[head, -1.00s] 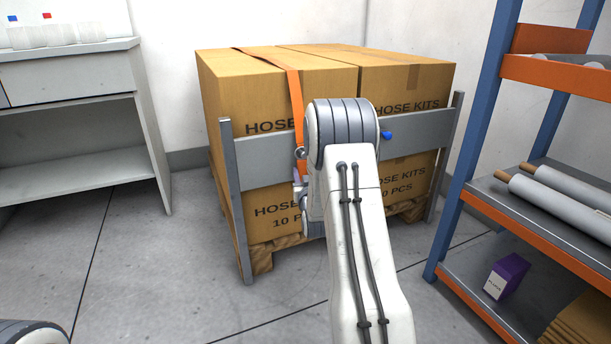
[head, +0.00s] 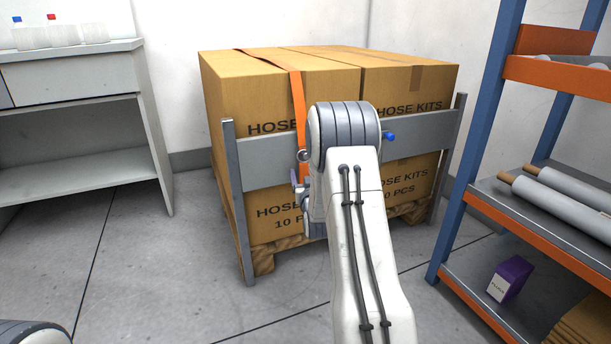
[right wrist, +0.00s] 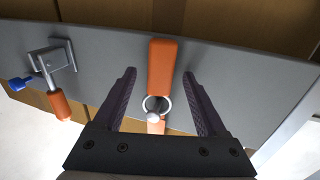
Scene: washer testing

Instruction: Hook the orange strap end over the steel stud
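The orange strap (head: 298,100) runs over the boxes and down across the grey rail. In the right wrist view its orange end tab (right wrist: 162,66) lies against the rail, with a steel ring (right wrist: 166,98) attached. The steel stud (right wrist: 153,117) has a round head that overlaps the ring's rim. I cannot tell whether the ring is around it or only in front of or behind it. My right gripper (right wrist: 160,74) is open, with one dark finger on each side of the tab, apart from it. In the head view my right arm hides most of this gripper. My left gripper is out of view.
A latch (right wrist: 50,62) with an orange handle and blue knob sits on the rail (head: 415,133) near the strap. Cartons (head: 225,105) stand on a pallet behind the rail. A blue and orange rack (head: 477,135) is at right, a cabinet (head: 70,78) at left. Open floor (head: 160,270) lies between.

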